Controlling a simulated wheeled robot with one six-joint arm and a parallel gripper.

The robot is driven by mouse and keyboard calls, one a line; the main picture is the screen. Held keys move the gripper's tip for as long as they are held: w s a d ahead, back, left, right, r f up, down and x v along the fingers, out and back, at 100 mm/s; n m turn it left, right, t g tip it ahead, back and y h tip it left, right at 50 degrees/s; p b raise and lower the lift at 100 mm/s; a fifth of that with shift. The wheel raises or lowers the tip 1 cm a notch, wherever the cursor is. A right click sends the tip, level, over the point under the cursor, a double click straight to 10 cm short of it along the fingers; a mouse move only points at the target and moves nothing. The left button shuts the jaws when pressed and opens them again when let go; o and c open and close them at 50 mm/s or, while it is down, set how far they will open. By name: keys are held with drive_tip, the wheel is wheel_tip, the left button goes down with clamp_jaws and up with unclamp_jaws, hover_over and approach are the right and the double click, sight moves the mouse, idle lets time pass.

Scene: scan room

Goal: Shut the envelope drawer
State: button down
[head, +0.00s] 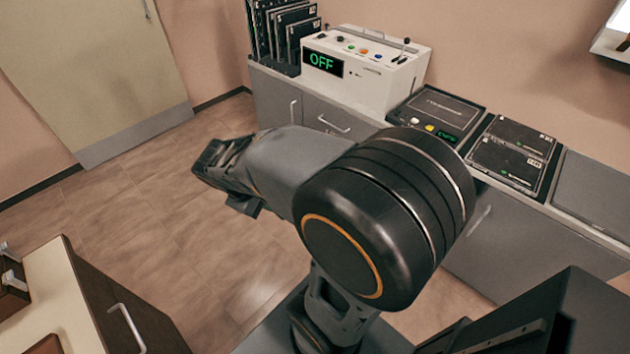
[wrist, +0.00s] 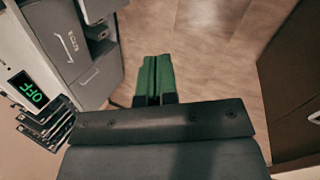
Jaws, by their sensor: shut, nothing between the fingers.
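My gripper (wrist: 153,80) shows its green fingers together and empty in the wrist view, over the bare floor. In the head view its dark end (head: 218,172) points left, in the open space in front of the grey cabinets. In the wrist view a grey cabinet front (wrist: 60,50) with handles lies left of the fingers, apart from them. A grey front with a handle (wrist: 98,8) at the top left seems to stand out from the cabinet. I cannot read any label as the envelope drawer, and my arm hides part of the cabinets in the head view.
A white console (head: 365,65) reading OFF and a rack of dark panels (head: 283,30) stand on the cabinets. Dark cassettes (head: 512,150) lie to the right. A brown cabinet (head: 75,300) is at lower left. The floor (head: 150,215) between is clear.

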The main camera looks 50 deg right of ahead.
drive_tip(key=w+d+f+n+h+b, duration=0.6)
drive_tip(key=d+f, duration=0.3)
drive_tip(key=f, duration=0.3)
drive_tip(key=w+d+f+n+h+b, duration=0.45)
drive_tip(key=d+f+n+h, duration=0.35)
drive_tip(key=f, duration=0.4)
drive_tip(key=d+n, duration=0.1)
drive_tip(key=d, duration=1.3)
drive_tip(key=shift+w+t+y+b, duration=0.3)
drive_tip(key=shift+w+t, duration=0.05)
drive_tip(key=shift+t, duration=0.05)
drive_tip(key=shift+f, duration=0.1)
